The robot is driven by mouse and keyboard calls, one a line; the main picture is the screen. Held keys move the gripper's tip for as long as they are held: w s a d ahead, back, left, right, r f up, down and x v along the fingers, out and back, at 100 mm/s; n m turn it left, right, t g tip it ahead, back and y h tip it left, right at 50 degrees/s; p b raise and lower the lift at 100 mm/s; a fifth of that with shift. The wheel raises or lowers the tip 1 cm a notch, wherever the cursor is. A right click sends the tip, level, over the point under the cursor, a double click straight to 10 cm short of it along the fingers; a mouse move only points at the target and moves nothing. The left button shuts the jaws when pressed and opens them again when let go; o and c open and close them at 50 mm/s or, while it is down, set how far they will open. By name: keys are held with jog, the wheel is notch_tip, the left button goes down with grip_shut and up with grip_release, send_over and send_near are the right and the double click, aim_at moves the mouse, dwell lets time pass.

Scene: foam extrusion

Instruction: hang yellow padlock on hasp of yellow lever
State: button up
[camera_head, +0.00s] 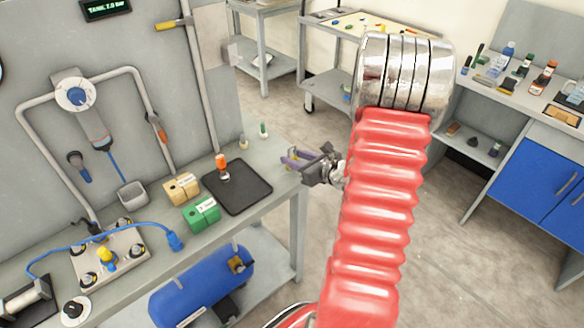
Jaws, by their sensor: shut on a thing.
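A yellow lever handle (172,24) sticks out from the pipe at the top of the grey panel, far up and left of my gripper. Its hasp cannot be made out. I cannot pick out a yellow padlock for certain. A small yellow part (107,257) sits on the metal plate at the lower left.
On the grey bench are a black mat (237,190) with an orange-topped item (222,165), a tan box (182,188), a green box (201,213) and a blue cable (140,228). A blue tank (205,285) is below. Open floor (310,100) lies beyond my gripper.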

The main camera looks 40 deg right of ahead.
jog(key=shift+c, duration=1.3)
jog(key=shift+r, duration=0.1)
jog(key=shift+r, duration=1.1)
jog(key=shift+a, duration=0.1)
